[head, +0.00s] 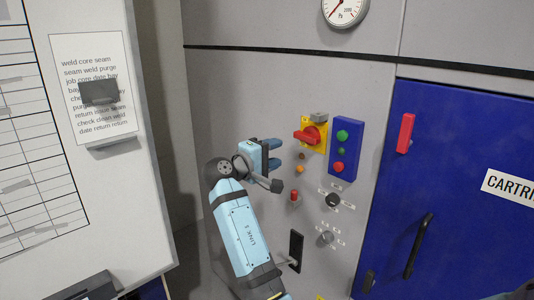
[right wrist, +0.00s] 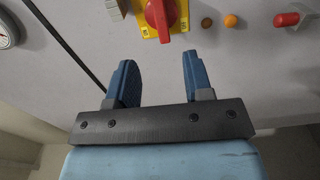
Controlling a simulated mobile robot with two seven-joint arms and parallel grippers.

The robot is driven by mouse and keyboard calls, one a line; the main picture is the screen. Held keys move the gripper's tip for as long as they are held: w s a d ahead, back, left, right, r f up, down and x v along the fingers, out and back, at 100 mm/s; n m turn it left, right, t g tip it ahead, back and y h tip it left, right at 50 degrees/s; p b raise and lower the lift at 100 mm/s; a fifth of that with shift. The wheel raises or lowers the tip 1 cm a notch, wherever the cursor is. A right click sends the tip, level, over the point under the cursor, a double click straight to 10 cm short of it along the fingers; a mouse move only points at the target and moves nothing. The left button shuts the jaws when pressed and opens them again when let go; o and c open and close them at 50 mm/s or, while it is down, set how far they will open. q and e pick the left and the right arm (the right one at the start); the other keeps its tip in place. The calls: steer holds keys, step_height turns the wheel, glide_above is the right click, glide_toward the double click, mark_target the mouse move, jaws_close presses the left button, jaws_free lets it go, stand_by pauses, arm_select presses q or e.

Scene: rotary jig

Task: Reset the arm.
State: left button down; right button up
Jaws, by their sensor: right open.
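My right arm (head: 236,230) is light blue and reaches up in front of the grey panel in the head view. My right gripper (head: 278,152) is open, with its two blue fingers apart and pointing at the panel. In the right wrist view its fingers (right wrist: 158,62) have nothing between them. A red rotary handle (head: 308,135) on a yellow plate lies just beyond the fingertips. The handle also shows at the top of the right wrist view (right wrist: 160,14), apart from the fingers. My left gripper is not in view.
A blue button box (head: 345,148) stands right of the handle. Small orange lamps (head: 301,168), a red toggle (head: 294,196) and black knobs (head: 332,200) sit below. A blue door (head: 460,140) with a black handle (head: 418,245) is at right, a whiteboard (head: 120,200) at left.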

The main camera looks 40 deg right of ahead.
steer(key=s+a+f+n+t+y+p, duration=0.1)
steer(key=a+f+n+t+y, duration=0.3)
steer(key=f, duration=0.8)
steer(key=s+a+f+n+t+y+p, duration=0.15)
steer(key=a+f+t+y, duration=0.3)
steer(key=f, duration=0.85)
steer(key=s+a+f+t+y, duration=0.2)
steer(key=s+a+f+y, duration=0.55)
steer(key=s+f, duration=0.4)
steer(key=s+a+f+m+y, duration=0.1)
steer(key=s+a+f+y, duration=0.1)
steer(key=s+a, duration=0.2)
steer(key=s+a+f+m+g+y+p, duration=0.1)
steer(key=s+a+f+m+y, duration=0.1)
steer(key=s, duration=0.9)
steer(key=shift+a+f+y, duration=0.6)
steer(key=shift+a, duration=0.55)
steer(key=shift+s+m, duration=0.1)
steer(key=shift+m, duration=0.15)
